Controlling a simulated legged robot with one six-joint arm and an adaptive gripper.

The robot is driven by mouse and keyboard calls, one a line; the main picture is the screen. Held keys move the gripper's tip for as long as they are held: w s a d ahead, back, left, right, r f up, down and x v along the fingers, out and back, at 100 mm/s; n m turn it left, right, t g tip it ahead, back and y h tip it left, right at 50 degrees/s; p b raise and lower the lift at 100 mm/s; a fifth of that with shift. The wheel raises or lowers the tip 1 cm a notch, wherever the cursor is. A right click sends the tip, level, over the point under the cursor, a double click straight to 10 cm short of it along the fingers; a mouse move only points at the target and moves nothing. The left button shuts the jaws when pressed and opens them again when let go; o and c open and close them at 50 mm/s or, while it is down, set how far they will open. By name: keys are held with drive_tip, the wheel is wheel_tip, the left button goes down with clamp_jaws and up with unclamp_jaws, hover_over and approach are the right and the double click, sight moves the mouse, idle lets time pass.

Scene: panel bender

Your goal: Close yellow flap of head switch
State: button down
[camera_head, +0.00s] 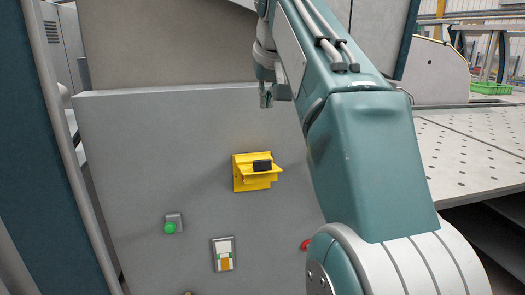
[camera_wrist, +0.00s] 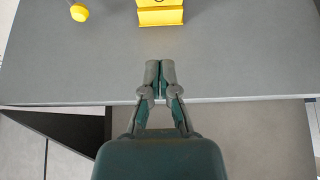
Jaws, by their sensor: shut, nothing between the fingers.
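The yellow head switch (camera_head: 243,181) is mounted on the grey machine panel in the head view. Its yellow flap (camera_head: 243,158) appears to stick out from the panel, with a small black block (camera_head: 262,166) showing at it. My gripper (camera_head: 266,100) is above the switch near the panel's top edge, apart from it, and partly beside my arm. In the wrist view my gripper (camera_wrist: 160,68) is shut and empty, with fingertips together. A yellow part of the switch (camera_wrist: 161,16) is ahead of the tips, cut off by the upper picture edge.
On the grey panel (camera_head: 130,150) are a green button (camera_head: 169,228), a small white-and-orange switch (camera_head: 223,254) and a red button (camera_head: 305,245). A yellow knob (camera_wrist: 79,13) shows in the wrist view. A perforated table (camera_head: 470,150) stands at right. The panel around the yellow switch is clear.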

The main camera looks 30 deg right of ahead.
hover_over(263, 162)
drive_tip(key=w, duration=0.1)
wheel_tip(263, 162, down, 8)
drive_tip(key=shift+d+f, duration=0.1)
drive_tip(key=shift+f, duration=0.1)
drive_tip(key=f, duration=0.2)
drive_tip(key=shift+s+f, duration=0.25)
drive_tip(key=shift+f, duration=0.15)
drive_tip(key=shift+s+f, duration=0.15)
drive_tip(key=shift+f, duration=0.5)
drive_tip(key=shift+s+f, duration=0.1)
